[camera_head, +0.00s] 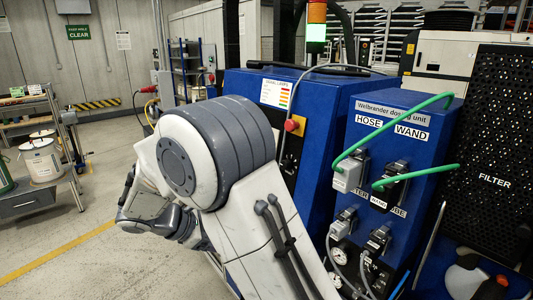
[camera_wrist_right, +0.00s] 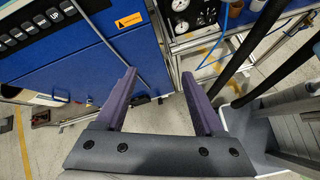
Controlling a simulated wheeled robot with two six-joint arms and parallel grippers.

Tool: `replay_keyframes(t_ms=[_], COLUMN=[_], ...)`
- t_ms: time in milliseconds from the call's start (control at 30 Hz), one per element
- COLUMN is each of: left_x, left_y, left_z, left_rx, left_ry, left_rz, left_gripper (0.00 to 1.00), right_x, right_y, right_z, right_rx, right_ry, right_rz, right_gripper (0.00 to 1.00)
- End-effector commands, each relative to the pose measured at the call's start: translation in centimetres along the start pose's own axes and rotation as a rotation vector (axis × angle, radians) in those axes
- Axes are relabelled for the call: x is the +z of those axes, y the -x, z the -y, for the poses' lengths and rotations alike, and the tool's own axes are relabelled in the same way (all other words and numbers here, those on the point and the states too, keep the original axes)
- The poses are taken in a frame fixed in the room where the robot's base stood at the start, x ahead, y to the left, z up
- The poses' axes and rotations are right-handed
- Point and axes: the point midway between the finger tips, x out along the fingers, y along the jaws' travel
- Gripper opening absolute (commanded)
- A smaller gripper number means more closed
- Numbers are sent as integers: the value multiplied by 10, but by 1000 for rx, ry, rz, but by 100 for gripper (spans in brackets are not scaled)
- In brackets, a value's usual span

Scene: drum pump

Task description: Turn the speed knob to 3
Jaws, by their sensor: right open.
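I cannot pick out the speed knob or its scale in either view. My right gripper (camera_wrist_right: 159,76) is open and empty in the right wrist view, its two purple fingers apart in front of a blue cabinet (camera_wrist_right: 85,55). A row of dark buttons (camera_wrist_right: 35,28), one marked UP, is at the upper left of that view. In the head view the blue Welbrander dosing unit (camera_head: 405,112) stands at the right, with HOSE and WAND labels and gauges low down. A large white and grey arm of mine covers the middle of the picture. My left gripper does not show.
Green hoses (camera_head: 410,177) loop out from the dosing unit. A red button (camera_head: 291,125) sits on the blue cabinet's side. A dark perforated filter panel (camera_head: 495,150) is at the far right. A pressure gauge (camera_wrist_right: 181,28) and dark hoses (camera_wrist_right: 265,55) show in the wrist view.

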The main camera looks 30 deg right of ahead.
Motion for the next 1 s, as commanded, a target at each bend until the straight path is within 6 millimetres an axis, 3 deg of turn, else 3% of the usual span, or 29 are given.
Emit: replay_keyframes(t_ms=[33,100,200,300,433,667,1000], left_x=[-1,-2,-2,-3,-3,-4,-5], left_y=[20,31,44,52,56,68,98], left_z=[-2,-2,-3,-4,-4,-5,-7], left_rx=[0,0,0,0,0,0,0], left_ry=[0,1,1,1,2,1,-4], left_rz=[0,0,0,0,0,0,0], left_gripper=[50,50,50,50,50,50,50], right_x=[21,40,63,77,86,102,139], right_y=[-10,-26,-45,-58,-66,-82,-128], right_z=[-36,-76,-121,-149,-168,-178,-192], right_rx=[22,60,96,116,130,133,134], right_ry=[59,138,230,295,340,353,352], right_rz=[116,263,444,577,674,702,699], right_gripper=[70,70,70,70,70,70,70])
